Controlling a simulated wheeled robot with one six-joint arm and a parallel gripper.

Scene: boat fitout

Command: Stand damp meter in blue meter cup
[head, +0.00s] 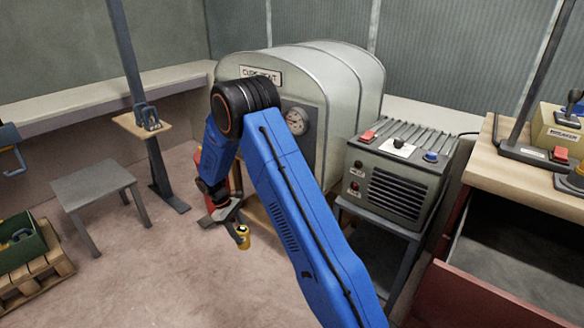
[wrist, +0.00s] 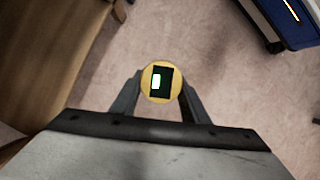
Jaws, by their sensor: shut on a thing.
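The damp meter, a yellow cylinder (head: 243,239), hangs below my gripper (head: 232,212) in the head view, clear of the floor. In the wrist view, the meter (wrist: 148,90) shows its round yellow end with a black panel and a lit green display. My gripper (wrist: 155,92) is shut on it, one finger on each side. I cannot pick out the blue meter cup with certainty.
A large cream vessel (head: 345,85) with a gauge stands behind my arm. A grey control box (head: 395,178) sits on a stand to its right. The wooden bench (head: 484,165) has an open drawer. A grey stool (head: 92,185) and a pallet (head: 45,280) stand left; floor between is clear.

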